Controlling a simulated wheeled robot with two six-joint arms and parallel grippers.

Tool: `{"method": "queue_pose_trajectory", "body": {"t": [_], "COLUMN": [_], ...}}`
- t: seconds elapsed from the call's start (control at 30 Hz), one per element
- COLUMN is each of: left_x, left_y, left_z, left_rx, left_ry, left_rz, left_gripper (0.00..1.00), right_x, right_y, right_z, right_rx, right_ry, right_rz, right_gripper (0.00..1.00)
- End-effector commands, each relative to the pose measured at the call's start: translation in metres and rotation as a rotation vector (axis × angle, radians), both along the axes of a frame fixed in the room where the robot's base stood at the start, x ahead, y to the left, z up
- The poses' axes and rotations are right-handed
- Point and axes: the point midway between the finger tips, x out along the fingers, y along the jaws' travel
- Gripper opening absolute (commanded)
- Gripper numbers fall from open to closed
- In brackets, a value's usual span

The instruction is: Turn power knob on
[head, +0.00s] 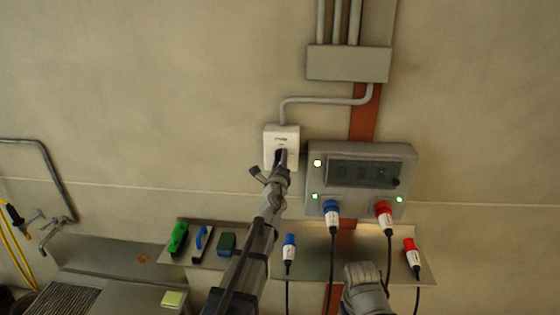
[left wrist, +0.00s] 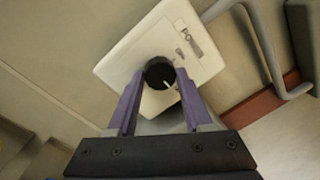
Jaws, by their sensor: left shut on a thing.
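The power knob (left wrist: 157,70) is a round black dial with a pale pointer mark, on the face of a white wall box (head: 272,148). The box also shows tilted in the left wrist view (left wrist: 128,62). In the left wrist view, the pointer mark lies toward the lower right. My left gripper (head: 281,156) is at the box in the head view, and its purple fingers (left wrist: 160,82) are shut on the knob, one on each side. In the head view the gripper mostly hides the knob. A grey part of my right arm shows at the bottom, without visible fingers.
A grey panel (head: 411,160) with lit lamps and blue and red plugs is right of the box. Below, a shelf (head: 305,262) holds several coloured items and hanging plugs. A conduit (head: 325,99) runs from the box. Bare wall lies to the left.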

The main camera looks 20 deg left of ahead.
Motion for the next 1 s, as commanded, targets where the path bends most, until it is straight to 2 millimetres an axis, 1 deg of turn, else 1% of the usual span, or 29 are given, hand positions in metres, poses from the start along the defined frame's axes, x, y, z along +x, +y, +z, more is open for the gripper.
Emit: {"method": "queue_pose_trajectory", "body": {"t": [0.2, 0.23, 0.4, 0.5, 0.8, 0.87, 1.0], "left_x": [-0.001, -0.001, -0.001, 0.000, -0.002, -0.006, -0.020], "left_y": [-0.001, -0.001, -0.001, -0.001, -0.001, -0.001, -0.004], "left_z": [-0.001, -0.001, -0.001, 0.000, 0.000, -0.001, -0.002], "left_rx": [0.002, 0.002, 0.001, 0.000, 0.000, 0.000, -0.001], "left_ry": [0.003, 0.003, 0.002, 0.001, 0.001, 0.001, 0.000], "left_rz": [-0.003, -0.003, -0.002, -0.002, -0.001, -0.001, -0.001], "left_gripper": [0.00, 0.51, 0.70, 0.80, 0.80, 0.80, 0.80], "right_x": [0.000, 0.000, 0.000, 0.000, 0.000, 0.000, 0.000], "right_y": [0.000, 0.000, 0.000, 0.000, 0.000, 0.000, 0.000], "right_z": [0.000, 0.000, 0.000, 0.000, 0.000, -0.001, -0.002], "right_rx": [0.000, 0.000, 0.000, 0.000, 0.000, 0.000, 0.000], "right_ry": [0.000, 0.000, 0.000, 0.000, 0.000, 0.000, 0.000], "right_rz": [0.000, 0.000, 0.000, 0.000, 0.000, 0.000, 0.000], "right_gripper": [0.00, 0.00, 0.00, 0.00, 0.00, 0.00, 0.00]}}
